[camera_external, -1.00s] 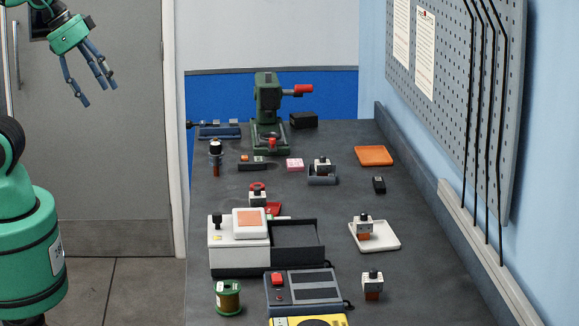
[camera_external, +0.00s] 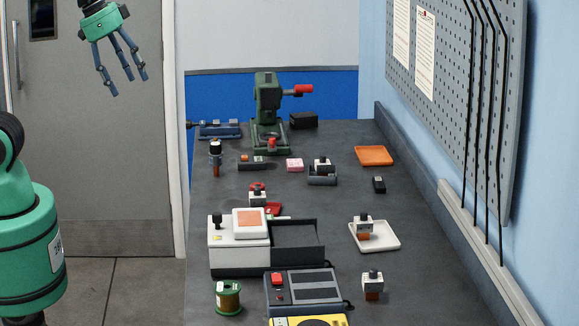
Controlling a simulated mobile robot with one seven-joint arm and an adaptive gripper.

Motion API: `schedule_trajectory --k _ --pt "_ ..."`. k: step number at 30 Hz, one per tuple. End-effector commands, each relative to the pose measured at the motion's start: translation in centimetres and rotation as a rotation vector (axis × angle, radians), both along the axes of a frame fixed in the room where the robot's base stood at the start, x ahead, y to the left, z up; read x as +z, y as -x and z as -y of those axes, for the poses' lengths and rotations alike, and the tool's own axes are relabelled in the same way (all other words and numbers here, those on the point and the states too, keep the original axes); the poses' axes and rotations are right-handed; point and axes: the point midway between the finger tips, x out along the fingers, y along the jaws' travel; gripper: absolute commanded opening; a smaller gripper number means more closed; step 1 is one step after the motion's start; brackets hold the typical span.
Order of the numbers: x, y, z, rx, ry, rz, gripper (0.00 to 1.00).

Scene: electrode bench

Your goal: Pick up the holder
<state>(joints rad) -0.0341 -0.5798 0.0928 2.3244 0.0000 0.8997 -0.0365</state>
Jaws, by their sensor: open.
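Several similar small blocks with white bodies and dark tops look like holders; I cannot tell which one is meant. One stands on the bare bench at the front right (camera_external: 373,284). Another holder is on a white tray (camera_external: 387,243). A third holder sits in a grey cradle (camera_external: 322,180). A fourth holder is by a red piece behind the white box (camera_external: 257,198). A slim upright one (camera_external: 216,158) stands at the back left. My gripper (camera_external: 125,85) is open and empty, high up left of the bench, far from all of them.
A green press (camera_external: 267,105) with a red handle stands at the back. A white box (camera_external: 236,254) with a dark tray, a grey device (camera_external: 300,288) and a green spool (camera_external: 228,297) fill the front left. An orange tray (camera_external: 374,155) lies at right.

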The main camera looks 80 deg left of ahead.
Motion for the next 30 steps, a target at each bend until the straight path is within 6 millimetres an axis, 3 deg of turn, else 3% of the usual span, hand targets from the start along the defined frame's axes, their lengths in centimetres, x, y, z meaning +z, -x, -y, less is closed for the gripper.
schedule_trajectory --k 8,14,23,30 --pt "-0.5 -7.4 -1.7 0.063 0.016 -0.083 0.62" --pt "-2.1 -12.5 -3.2 0.107 0.027 -0.139 0.62" --pt "-6.2 -19.9 -5.7 0.175 0.044 -0.222 0.62" --pt "-11.1 -25.0 -8.0 0.23 0.058 -0.289 0.62"
